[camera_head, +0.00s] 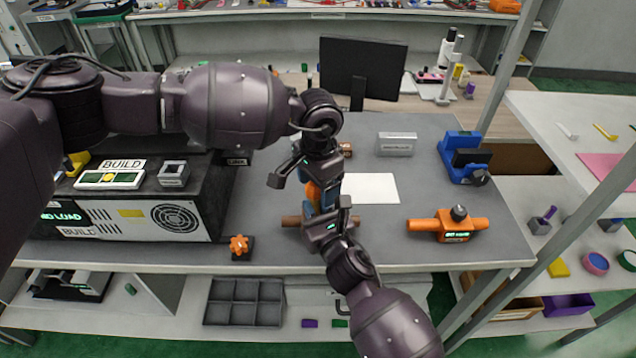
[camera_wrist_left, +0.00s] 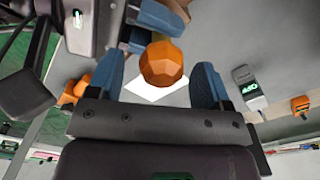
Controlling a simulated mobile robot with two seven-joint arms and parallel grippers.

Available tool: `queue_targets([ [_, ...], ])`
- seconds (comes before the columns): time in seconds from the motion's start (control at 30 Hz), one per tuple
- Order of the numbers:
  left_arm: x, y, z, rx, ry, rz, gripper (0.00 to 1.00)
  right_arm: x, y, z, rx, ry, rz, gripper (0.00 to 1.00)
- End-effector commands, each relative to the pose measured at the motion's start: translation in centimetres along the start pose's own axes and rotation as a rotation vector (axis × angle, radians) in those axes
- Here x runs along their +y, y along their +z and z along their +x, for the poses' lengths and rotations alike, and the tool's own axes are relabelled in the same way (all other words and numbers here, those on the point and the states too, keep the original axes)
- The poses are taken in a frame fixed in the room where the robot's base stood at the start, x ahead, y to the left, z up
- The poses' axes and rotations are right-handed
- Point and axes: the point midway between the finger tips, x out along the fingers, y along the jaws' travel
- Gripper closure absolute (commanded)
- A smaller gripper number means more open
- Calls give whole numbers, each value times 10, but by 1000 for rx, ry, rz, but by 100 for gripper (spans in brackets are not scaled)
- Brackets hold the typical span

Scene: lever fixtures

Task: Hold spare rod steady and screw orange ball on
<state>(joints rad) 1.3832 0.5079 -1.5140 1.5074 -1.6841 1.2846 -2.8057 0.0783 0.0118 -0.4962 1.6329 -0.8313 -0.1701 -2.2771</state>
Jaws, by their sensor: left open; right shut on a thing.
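An orange faceted ball (camera_wrist_left: 163,63) sits between the spread blue fingers of my left gripper (camera_wrist_left: 157,82), with gaps on both sides. In the head view the ball (camera_head: 312,191) is partly hidden by my left gripper (camera_head: 321,188), which is open and comes down from above. My right gripper (camera_head: 327,213) is just below and shut; its blue fingers also show beyond the ball in the left wrist view. The spare rod is hidden between the grippers, and whether the ball is on it cannot be told. A brown bar (camera_head: 291,221) shows beside my right gripper.
An orange lever fixture (camera_head: 448,226) stands to the right and a blue fixture (camera_head: 462,158) at the back right. A small orange knob (camera_head: 239,245) is at the front left, near a black box with a fan (camera_head: 175,217). A white sheet (camera_head: 378,188) lies behind.

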Motion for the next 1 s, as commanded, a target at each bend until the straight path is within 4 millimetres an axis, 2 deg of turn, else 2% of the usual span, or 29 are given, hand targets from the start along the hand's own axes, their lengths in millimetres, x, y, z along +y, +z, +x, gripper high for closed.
queue_targets([
  [0.63, 0, 0, -28, 1, -1, -1, 28, 0, 0, 0, 1, 0, 0, 100],
  [1.0, 0, 0, -30, 0, 0, -13, 28, 0, 0, 0, 1, 0, 0, 100],
])
